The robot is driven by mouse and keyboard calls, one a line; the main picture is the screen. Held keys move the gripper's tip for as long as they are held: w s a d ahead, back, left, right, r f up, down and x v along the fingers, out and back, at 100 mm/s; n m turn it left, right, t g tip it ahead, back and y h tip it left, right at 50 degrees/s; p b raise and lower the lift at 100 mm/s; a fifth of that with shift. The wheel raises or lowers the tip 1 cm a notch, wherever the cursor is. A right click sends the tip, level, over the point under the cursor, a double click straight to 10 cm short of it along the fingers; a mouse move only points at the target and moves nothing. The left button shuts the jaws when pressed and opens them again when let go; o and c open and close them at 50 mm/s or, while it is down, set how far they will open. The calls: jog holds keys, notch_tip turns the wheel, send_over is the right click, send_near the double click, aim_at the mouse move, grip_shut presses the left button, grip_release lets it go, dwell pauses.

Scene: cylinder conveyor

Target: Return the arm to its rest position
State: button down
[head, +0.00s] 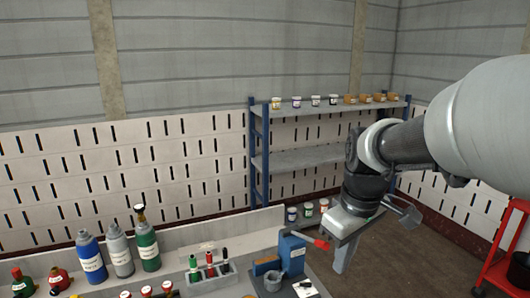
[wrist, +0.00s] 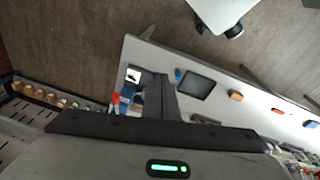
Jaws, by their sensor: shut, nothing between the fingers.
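My arm reaches in from the right in the head view, bent at the elbow, with the hand hanging down. My gripper (head: 340,262) is shut and empty, pointing down by the right end of the workbench (head: 240,286). In the wrist view the dark fingers (wrist: 158,98) stick out from the hand over the bench. A blue machine (head: 292,250) with a grey cup-like part stands on the bench just left of the gripper. A red part (head: 321,244) shows between them; I cannot tell whether the gripper touches it.
Gas cylinders, blue (head: 91,259), grey (head: 119,253) and green (head: 147,248), stand at the bench's left. A blue-framed shelf (head: 330,157) with several jars stands behind. A red cart (head: 500,262) is at the far right. Open floor (head: 400,265) lies between cart and bench.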

jog(key=s+r+m+t+p, duration=0.1)
jog(key=s+r+m, duration=0.2)
jog(key=s, duration=0.3)
jog(key=s+a+r+m+t+p, duration=0.1)
jog(key=s+r+m+t, duration=0.1)
jog(key=s, duration=0.5)
jog(key=shift+s+a+r+m+t+p, duration=0.25)
jog(key=shift+a+r+m+t+p, duration=0.05)
jog(key=shift+r+m, duration=0.6)
jog(key=shift+w, duration=0.1)
